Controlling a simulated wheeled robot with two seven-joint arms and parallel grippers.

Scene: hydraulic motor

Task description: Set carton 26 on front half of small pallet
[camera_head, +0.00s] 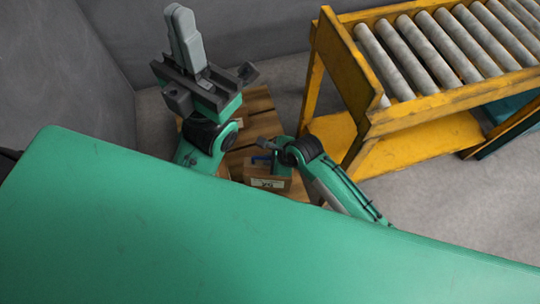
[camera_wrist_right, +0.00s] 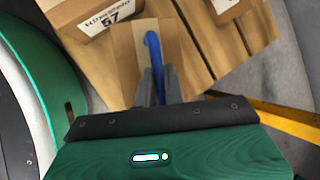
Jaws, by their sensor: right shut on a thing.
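A small brown carton (camera_head: 267,181) with a blue handle (camera_head: 262,158) is at the wooden pallet (camera_head: 258,104), partly behind my right arm. Its front label is too small to read surely, so I cannot confirm it is carton 26. In the right wrist view, my right gripper (camera_wrist_right: 157,88) is shut on the blue handle (camera_wrist_right: 153,52) of a carton (camera_wrist_right: 128,60). I cannot tell whether this carton rests on the planks or hangs just above. My left gripper (camera_head: 185,40) is raised above the pallet's far left, its grey fingers together and empty.
A carton labelled 57 (camera_wrist_right: 95,14) and another labelled carton (camera_wrist_right: 228,8) stand on the planks in the right wrist view. A yellow roller conveyor (camera_head: 400,110) stands right of the pallet. Grey walls (camera_head: 95,60) close off the left and back.

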